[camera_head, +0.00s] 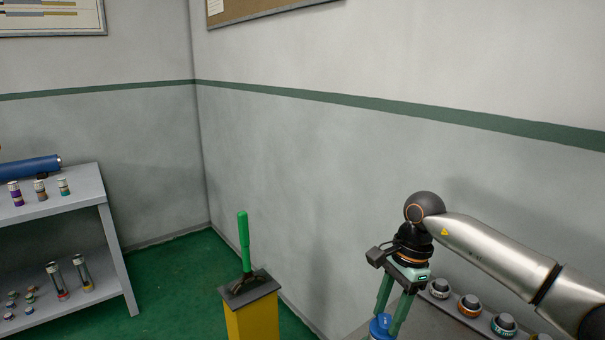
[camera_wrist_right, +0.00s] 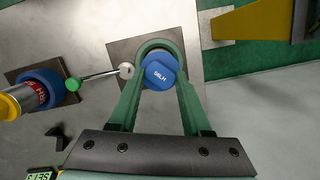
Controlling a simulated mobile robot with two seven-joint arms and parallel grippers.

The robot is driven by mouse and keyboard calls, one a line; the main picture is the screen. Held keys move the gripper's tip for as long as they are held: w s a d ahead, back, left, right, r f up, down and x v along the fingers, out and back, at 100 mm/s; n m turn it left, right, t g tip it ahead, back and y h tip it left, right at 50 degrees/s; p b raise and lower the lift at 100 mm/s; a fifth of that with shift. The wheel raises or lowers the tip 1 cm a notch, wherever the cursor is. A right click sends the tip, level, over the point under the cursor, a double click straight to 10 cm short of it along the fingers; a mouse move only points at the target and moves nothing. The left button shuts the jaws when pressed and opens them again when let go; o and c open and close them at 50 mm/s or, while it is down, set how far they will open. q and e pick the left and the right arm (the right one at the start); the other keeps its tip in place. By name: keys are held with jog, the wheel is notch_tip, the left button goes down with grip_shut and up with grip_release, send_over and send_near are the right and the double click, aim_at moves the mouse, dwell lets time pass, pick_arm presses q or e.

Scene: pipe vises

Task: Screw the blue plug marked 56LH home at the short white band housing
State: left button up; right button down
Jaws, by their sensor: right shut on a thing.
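My right gripper (camera_head: 385,318) has green fingers pointing down over the grey bench at the lower right of the head view. It is shut on the blue plug (camera_head: 381,327), which is cut by the bottom edge there. I cannot pick out the short white band housing for certain. My left gripper is not in view.
In the wrist view, a blue-ringed cylinder (camera_wrist_right: 40,88) and a green-knobbed bar (camera_wrist_right: 100,77) are left of the plug. Several banded round parts (camera_head: 469,305) line the bench. A yellow stand (camera_head: 252,320) with a green lever (camera_head: 244,243) and a shelf (camera_head: 80,187) stand left.

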jog(key=shift+n, duration=1.3)
jog(key=n, duration=0.3)
jog(key=shift+w+a+g+h, duration=0.1)
jog(key=shift+g+h, duration=0.2)
jog(key=shift+g, duration=0.1)
jog(key=shift+n, duration=0.9)
jog(key=n+h, duration=0.1)
jog(key=n, duration=0.3)
jog(key=shift+a+n+g+p, duration=0.1)
jog(key=shift+n+g+p, duration=0.2)
jog(key=shift+c, duration=2.2)
grip_release()
